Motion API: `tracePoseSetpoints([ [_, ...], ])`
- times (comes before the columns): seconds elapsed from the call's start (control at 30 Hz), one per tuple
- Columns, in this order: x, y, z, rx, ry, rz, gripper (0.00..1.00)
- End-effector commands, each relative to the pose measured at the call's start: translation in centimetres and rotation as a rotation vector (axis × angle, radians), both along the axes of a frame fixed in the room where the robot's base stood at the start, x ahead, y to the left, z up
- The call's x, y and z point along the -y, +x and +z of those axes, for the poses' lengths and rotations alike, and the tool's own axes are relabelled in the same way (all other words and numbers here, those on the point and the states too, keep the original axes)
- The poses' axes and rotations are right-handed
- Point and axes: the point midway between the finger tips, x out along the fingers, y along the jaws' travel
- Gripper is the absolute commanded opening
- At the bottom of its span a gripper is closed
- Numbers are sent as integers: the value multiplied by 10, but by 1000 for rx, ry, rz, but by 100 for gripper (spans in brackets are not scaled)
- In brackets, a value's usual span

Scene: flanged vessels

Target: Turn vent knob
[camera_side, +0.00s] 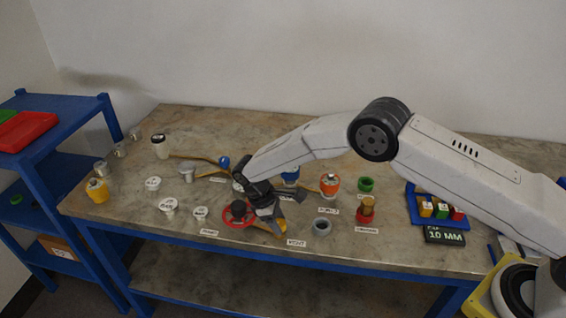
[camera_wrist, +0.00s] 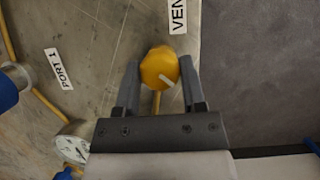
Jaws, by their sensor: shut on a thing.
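The vent knob (camera_wrist: 157,64) is yellow and rounded, with a white pointer line slanting toward the lower right in the wrist view. My gripper (camera_wrist: 160,74) has one finger on each side of it and is shut on it. The vent label (camera_wrist: 178,14) lies just above the knob in that view. In the side view my gripper (camera_side: 272,217) reaches down to the bench near its front edge, beside the vent label (camera_side: 297,243). There the fingers and wrist hide most of the knob.
A red handwheel (camera_side: 237,222) stands close to the left of my gripper. A dial gauge (camera_wrist: 72,148) and the port 1 label (camera_wrist: 59,69) show in the wrist view.

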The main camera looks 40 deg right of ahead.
Motion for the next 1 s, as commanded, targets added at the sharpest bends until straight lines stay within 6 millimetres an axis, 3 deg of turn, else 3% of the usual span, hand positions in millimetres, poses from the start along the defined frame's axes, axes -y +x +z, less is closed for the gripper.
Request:
tracePoseSetpoints([
  [0.6, 2, 2, 1, -1, 1, -580, 0],
  [1.0, 3, 1, 1, 0, 0, -800, 0],
])
